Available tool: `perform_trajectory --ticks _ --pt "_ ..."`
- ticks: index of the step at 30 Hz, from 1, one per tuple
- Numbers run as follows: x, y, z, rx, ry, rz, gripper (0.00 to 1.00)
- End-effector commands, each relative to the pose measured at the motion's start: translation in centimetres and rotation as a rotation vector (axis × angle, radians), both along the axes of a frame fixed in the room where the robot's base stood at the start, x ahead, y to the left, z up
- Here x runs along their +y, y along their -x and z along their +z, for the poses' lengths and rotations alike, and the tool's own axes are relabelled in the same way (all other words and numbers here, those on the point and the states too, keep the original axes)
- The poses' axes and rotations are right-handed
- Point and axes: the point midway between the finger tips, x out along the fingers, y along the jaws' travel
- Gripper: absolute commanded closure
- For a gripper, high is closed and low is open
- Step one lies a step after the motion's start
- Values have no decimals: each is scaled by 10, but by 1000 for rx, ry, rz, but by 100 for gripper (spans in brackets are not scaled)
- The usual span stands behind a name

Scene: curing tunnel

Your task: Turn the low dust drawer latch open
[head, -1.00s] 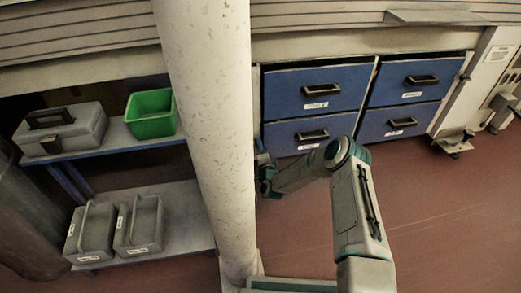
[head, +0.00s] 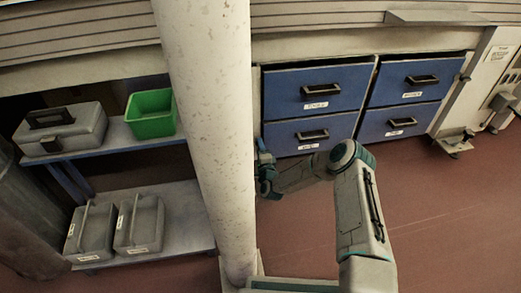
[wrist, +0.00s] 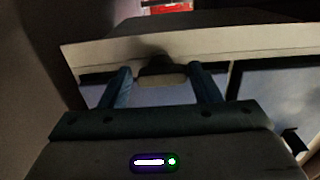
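My gripper (head: 262,150) is at the left edge of the lower left blue drawer (head: 335,128), beside the white column. In the wrist view my gripper (wrist: 163,85) has its two blue fingers spread apart. Between them is a small latch-like piece (wrist: 161,80), pale in front with a dark rounded part above, set against the pale frame strip (wrist: 230,40). The fingers lie on either side of it, close to its ends; I cannot tell whether they touch. In the head view this piece is hidden by the column and gripper. The drawer labels are too small to read surely.
A thick pale column (head: 212,120) stands just left of my gripper. Further left is a shelf (head: 185,210) with grey cases and a green bin (head: 151,115). More blue drawers (head: 412,80) are to the right. The red floor (head: 450,220) is clear at right.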

Motion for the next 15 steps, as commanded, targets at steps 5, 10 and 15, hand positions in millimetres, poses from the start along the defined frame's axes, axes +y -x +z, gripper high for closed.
perform_trajectory --ticks 5,10,15 --pt "-1 -1 0 -1 1 -2 31" --pt "-2 0 1 -2 1 -4 31" --pt "-6 16 3 2 2 -2 31"
